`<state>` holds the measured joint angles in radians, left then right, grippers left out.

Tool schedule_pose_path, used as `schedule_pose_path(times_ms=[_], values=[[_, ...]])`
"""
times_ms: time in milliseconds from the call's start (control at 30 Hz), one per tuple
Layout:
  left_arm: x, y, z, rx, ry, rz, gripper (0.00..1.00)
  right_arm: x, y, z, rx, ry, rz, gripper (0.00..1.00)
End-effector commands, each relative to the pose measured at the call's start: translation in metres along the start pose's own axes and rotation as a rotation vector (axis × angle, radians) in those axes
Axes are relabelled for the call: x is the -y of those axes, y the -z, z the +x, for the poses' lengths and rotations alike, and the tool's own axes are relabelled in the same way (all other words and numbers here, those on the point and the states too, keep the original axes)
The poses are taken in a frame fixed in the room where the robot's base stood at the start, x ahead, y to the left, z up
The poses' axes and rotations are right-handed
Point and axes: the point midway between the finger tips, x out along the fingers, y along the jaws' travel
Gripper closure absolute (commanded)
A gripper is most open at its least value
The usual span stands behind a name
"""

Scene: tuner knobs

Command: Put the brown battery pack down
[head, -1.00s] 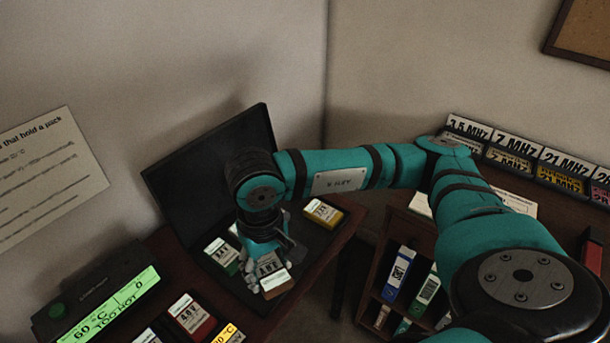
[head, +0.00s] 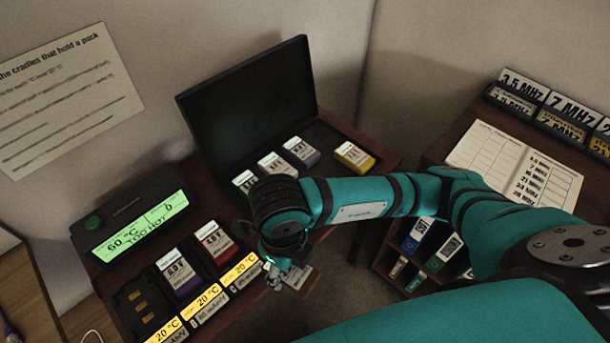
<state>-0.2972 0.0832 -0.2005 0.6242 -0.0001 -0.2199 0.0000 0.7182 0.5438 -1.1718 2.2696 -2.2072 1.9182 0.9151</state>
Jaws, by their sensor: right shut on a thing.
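My right gripper (head: 286,278) points down at the front edge of the dark table, just right of the charger's yellow labels. It is shut on the brown battery pack (head: 312,283), whose white label and brown side show partly past the fingers. The charger's cradle row holds a purple pack (head: 180,275) and a red pack (head: 214,243). The cradle at its left end (head: 140,306) is empty, with metal contacts showing. An open black case (head: 250,100) stands behind, with several packs in it, including a yellow one (head: 354,156). My left gripper is not in view.
A meter (head: 130,225) with a green display reading 60 °C and TOO HOT stands behind the cradles. A shelf with coloured packs (head: 432,252) and a paper chart (head: 512,165) are at the right. A gap of floor lies between the tables.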

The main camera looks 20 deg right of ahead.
Motion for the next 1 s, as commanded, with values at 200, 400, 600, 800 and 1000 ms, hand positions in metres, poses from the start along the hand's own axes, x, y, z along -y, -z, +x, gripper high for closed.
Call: schedule_pose_path(times_ms=[200, 400, 600, 800, 1000], values=[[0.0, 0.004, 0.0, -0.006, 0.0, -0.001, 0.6, -0.007, -0.001, 0.004, 0.003, -0.004, 0.188, 0.82], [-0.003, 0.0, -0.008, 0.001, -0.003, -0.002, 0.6, 0.023, -0.026, 0.006, 0.002, -0.002, 0.21, 0.82], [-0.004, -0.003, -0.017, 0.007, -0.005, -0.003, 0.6, 0.065, -0.06, 0.011, 0.001, -0.003, 0.208, 0.82], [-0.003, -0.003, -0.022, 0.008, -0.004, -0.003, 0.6, 0.097, -0.087, 0.015, 0.003, -0.004, 0.203, 0.82], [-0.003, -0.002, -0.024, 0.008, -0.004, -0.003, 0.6, 0.11, -0.099, 0.018, 0.003, -0.005, 0.201, 0.82]])
